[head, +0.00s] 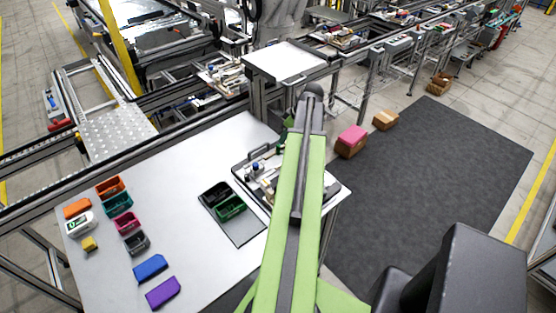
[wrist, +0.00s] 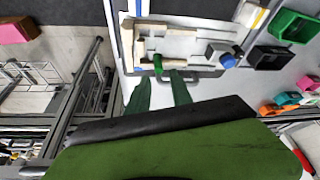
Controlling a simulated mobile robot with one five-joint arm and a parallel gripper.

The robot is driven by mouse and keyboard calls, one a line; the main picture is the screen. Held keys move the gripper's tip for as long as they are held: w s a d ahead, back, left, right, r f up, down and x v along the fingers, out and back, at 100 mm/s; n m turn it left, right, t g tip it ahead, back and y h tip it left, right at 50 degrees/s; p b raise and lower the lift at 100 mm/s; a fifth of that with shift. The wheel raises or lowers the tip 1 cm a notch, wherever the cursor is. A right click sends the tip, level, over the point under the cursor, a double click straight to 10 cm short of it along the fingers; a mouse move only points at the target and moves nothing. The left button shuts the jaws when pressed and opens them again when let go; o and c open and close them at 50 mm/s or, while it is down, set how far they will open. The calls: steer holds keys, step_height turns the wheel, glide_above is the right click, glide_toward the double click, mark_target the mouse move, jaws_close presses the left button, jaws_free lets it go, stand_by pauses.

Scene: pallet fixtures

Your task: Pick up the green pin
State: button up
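The green pin (wrist: 158,64) stands at the near edge of the pallet fixture in the wrist view, close to the tray handle. The fixture (wrist: 128,45) is a tray with pale blocks, and a blue-topped pin (wrist: 228,60) sits at its right side. My gripper (wrist: 160,79) has its two dark green fingers apart, with nothing between them. The fingers point toward the pin, which appears just beyond the tips and roughly between them. In the head view my arm covers part of the fixture tray (head: 240,171); I cannot make out the green pin or my fingers there.
A black bin (head: 215,193) and a green bin (head: 230,208) stand left of the fixture. Several coloured bins and blocks, including a blue block (head: 150,267), lie on the left of the white table (head: 185,200). The table's middle is clear. A pink-topped box (head: 352,137) lies beyond.

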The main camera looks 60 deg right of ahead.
mark_target(278, 145)
steer(key=b+x, duration=0.4)
steer(key=x, duration=0.1)
steer(key=b+x, duration=0.2)
steer(key=x, duration=0.1)
steer(key=shift+w+d+f, duration=0.15)
steer(key=shift+w+d, duration=0.1)
steer(key=shift+w, duration=0.05)
steer(key=shift+a, duration=0.1)
jaws_close()
